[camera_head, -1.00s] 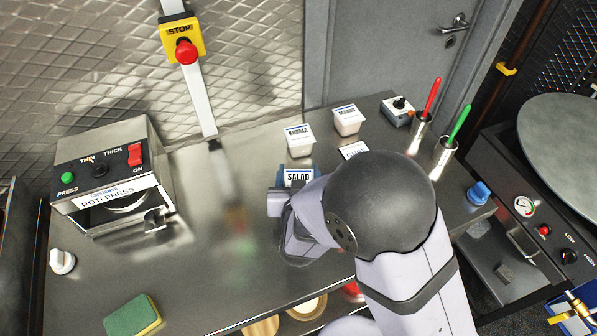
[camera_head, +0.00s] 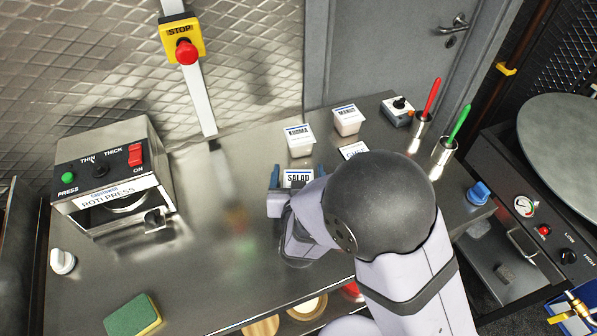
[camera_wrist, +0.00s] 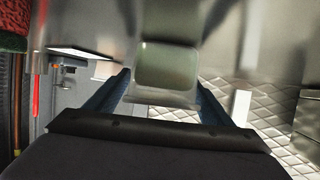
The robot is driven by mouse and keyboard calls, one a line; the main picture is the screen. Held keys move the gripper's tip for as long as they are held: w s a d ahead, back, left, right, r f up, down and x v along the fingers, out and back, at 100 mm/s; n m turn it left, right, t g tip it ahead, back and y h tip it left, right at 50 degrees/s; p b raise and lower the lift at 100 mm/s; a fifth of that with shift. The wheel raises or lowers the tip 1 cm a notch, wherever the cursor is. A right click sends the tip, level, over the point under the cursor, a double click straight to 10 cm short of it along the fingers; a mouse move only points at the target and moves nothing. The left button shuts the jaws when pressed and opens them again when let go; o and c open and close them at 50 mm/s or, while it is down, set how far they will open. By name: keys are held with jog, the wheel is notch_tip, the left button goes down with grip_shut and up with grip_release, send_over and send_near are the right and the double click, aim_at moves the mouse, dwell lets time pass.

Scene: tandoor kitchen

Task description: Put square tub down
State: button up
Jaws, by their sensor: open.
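The square tub with a SALAD label (camera_head: 298,178) sits on the steel counter behind my arm, in line with the other tubs. My gripper (camera_head: 296,175) is open, with one blue finger on each side of the tub. In the wrist view, the pale tub (camera_wrist: 166,66) lies between the spread fingers of my gripper (camera_wrist: 162,84), with gaps visible at its sides.
A KORMA tub (camera_head: 299,140) and a MANGO tub (camera_head: 346,119) stand behind, and another labelled tub (camera_head: 354,150) is partly hidden by my arm. The roti press (camera_head: 115,170) and a sponge (camera_head: 132,316) are at the left. The counter middle (camera_head: 225,215) is clear.

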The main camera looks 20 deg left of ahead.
jog(key=p+v, duration=0.4)
jog(key=v, duration=0.5)
jog(key=shift+s+r, duration=0.15)
jog(key=shift+r, duration=0.15)
jog(key=p+v, duration=0.2)
jog(key=p, duration=0.2)
jog(key=shift+s+d+f, duration=0.1)
jog(key=shift+d+f, duration=0.05)
jog(key=shift+d, duration=0.05)
